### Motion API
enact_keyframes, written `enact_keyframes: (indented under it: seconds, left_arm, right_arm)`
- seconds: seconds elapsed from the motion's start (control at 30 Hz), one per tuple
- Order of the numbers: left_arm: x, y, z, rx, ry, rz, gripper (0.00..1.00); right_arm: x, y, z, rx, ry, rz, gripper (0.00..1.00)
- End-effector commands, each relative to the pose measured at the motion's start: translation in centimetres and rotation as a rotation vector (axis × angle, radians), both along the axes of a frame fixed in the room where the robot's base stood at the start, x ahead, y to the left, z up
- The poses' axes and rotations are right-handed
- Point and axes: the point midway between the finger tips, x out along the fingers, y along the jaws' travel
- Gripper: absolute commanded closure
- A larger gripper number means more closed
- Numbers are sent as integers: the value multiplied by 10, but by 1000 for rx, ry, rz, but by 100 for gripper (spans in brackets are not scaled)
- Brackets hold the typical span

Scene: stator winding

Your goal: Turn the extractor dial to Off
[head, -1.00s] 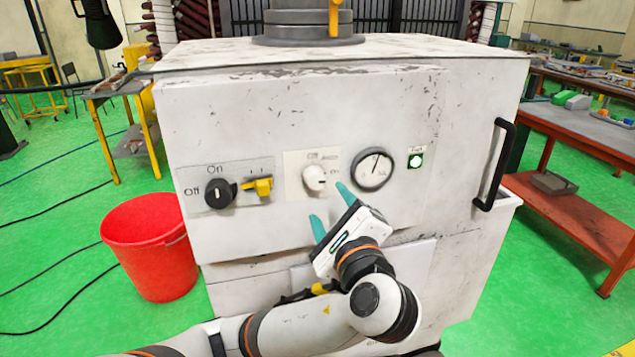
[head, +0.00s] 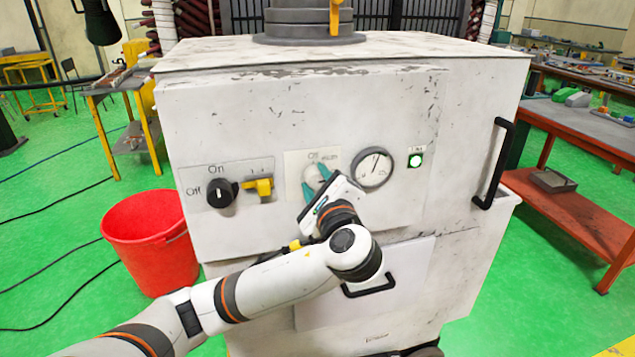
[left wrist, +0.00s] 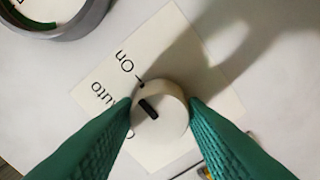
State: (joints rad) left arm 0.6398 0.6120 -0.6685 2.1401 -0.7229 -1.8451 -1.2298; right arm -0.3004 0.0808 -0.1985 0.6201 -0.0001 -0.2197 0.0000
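The white round dial (head: 315,176) sits on a pale label plate (head: 296,160) on the front of the white cabinet. In the left wrist view the dial (left wrist: 167,108) carries a short black mark that slants to the upper left. The plate there reads "On" and "Auto"; a third word is mostly hidden by a finger. My left gripper (head: 317,183) has its teal fingers on opposite sides of the dial, closed in against its edges. In the left wrist view the gripper (left wrist: 160,100) straddles the dial the same way. My right gripper is not in view.
A black knob (head: 220,193) marked Off and On and a yellow switch (head: 260,188) are left of the dial. A round gauge (head: 372,168) is close on its right. A green button (head: 415,160) and black handle (head: 494,165) are further right. A red bucket (head: 150,240) stands left.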

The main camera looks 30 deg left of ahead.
Motion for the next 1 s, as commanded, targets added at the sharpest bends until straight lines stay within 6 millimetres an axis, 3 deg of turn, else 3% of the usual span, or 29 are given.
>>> enact_keyframes:
  seconds: [0.03, 0.13, 0.57, 1.0]
  left_arm:
    - [0, 0, 0, 0, 0, 0, 71]
    - [0, 0, 0, 0, 0, 0, 87]
    - [0, 0, -2, -65, -71, 0, 87]
    - [0, 0, -4, -312, -357, 0, 87]
  right_arm:
    - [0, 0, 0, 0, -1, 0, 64]
    - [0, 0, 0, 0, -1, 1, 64]
    - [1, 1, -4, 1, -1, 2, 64]
    - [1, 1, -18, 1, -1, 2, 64]
